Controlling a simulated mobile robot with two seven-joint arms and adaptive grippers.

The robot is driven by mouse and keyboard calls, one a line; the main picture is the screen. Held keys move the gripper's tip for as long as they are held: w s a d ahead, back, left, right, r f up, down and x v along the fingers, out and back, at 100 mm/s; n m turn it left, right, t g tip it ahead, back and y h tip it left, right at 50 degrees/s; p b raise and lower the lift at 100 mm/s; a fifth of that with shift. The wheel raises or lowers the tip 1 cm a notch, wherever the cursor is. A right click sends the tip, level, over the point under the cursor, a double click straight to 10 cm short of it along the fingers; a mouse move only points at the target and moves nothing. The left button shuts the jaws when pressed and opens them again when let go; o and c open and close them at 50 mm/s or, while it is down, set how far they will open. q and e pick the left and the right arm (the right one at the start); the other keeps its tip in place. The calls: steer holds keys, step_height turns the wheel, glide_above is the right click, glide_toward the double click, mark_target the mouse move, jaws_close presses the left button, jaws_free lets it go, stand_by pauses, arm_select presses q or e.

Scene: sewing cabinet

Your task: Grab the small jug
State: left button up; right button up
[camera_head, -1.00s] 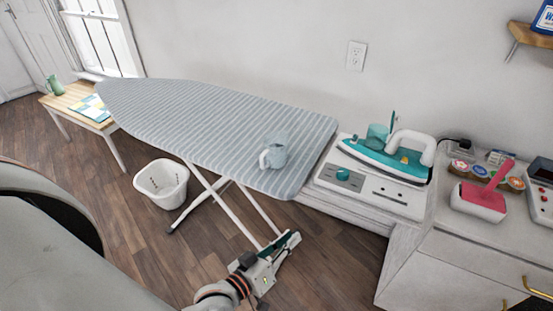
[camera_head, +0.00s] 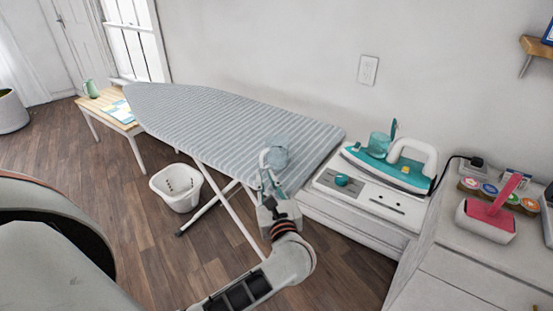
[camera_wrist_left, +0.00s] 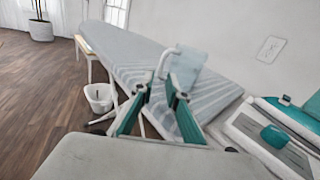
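A pale blue, translucent jug (camera_head: 278,157) with a whitish handle stands on the near right part of the striped ironing board (camera_head: 215,120). It also shows in the left wrist view (camera_wrist_left: 187,68), just beyond the fingertips, with its handle on the left. My left gripper (camera_head: 267,180) is at the board's near edge, close to the jug. In the left wrist view, the teal fingers of my left gripper (camera_wrist_left: 159,92) are spread apart with nothing between them; contact with the jug cannot be told. My right gripper is not in view.
A green jug (camera_head: 91,88) stands on a small wooden bench (camera_head: 122,125) at the far left. A white basket (camera_head: 176,188) is on the floor. A teal iron (camera_head: 385,165) rests right of the board. A pink-handled item (camera_head: 490,213) is on the right cabinet.

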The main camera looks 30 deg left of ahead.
mark_target(262, 163)
arm_select(q)
steer(key=p+x, duration=0.1)
steer(key=x, duration=0.5)
steer(key=shift+w, duration=0.25)
steer(key=shift+w+a+f, duration=0.1)
steer(key=shift+w+a, duration=0.3)
steer(key=shift+a, duration=0.05)
jaws_close()
steer(key=shift+r, duration=0.3)
step_height(262, 163, up, 19)
steer(key=p, duration=0.1)
steer(key=shift+r, duration=0.2)
stand_by(0.6)
